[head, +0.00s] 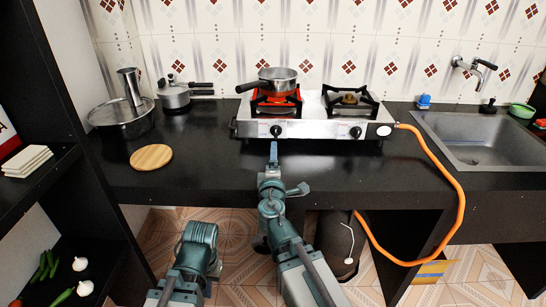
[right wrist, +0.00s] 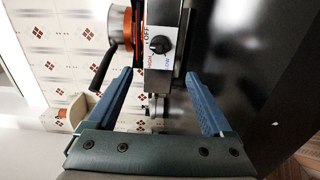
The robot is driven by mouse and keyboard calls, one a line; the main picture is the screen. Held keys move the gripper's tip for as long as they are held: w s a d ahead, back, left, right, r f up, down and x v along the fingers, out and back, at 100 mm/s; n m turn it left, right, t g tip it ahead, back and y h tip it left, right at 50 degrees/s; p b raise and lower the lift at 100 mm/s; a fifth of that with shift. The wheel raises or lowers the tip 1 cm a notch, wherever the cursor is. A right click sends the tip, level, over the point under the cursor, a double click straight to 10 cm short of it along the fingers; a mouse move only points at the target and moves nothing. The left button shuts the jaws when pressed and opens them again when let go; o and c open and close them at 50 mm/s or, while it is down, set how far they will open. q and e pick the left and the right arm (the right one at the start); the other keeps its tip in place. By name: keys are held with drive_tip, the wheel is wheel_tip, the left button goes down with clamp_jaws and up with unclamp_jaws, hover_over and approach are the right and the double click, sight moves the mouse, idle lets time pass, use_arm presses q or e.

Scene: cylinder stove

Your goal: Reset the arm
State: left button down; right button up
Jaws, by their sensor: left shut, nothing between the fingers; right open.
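My right gripper (head: 273,152) reaches over the counter's front edge to the stove (head: 316,127), just below its left knob (head: 276,131). In the right wrist view its two blue fingers (right wrist: 165,100) are spread apart with nothing between them. A black knob (right wrist: 160,45) marked OFF, HIGH and LOW lies beyond the fingers, apart from them. My left gripper (head: 199,243) is low at the left, in front of the counter, on a folded arm; its fingers are hard to make out and it holds nothing visible.
A saucepan (head: 278,78) stands on the stove's glowing left burner. An orange hose (head: 460,185) runs from the stove's right side. Pots (head: 125,120), a round wooden board (head: 151,158) and the sink (head: 480,140) flank it. The front counter strip is mostly clear.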

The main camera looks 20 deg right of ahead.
drive_tip(key=shift+d+r+p, duration=0.1)
drive_tip(key=shift+r+p, duration=0.1)
drive_tip(key=shift+p, duration=0.15)
drive_tip(key=s+m+g+p, duration=0.1)
drive_tip(key=m+p, duration=0.1)
drive_tip(key=s+d+r+m+g+h+p, duration=0.1)
drive_tip(key=m+g+p, duration=0.1)
drive_tip(key=p, duration=0.1)
drive_tip(key=s+r+m+g+h+p, duration=0.1)
drive_tip(key=m+p, duration=0.1)
drive_tip(key=shift+d+g+p, duration=0.25)
drive_tip(key=shift+g+p, duration=0.05)
drive_tip(key=s+a+f+m+g+y+p, duration=0.1)
drive_tip(key=s+a+m+g+y+p, duration=0.1)
drive_tip(key=s+a+g+p, duration=0.4)
drive_tip(key=s+a+f+m+g+y+p, duration=0.1)
drive_tip(key=s+a+g+p, duration=0.6)
drive_tip(key=s, duration=0.7)
drive_tip(key=a+m+y+p, duration=0.1)
drive_tip(key=y, duration=0.1)
drive_tip(key=shift+s+a+m+y, duration=0.2)
drive_tip(key=shift+s+m+y, duration=0.2)
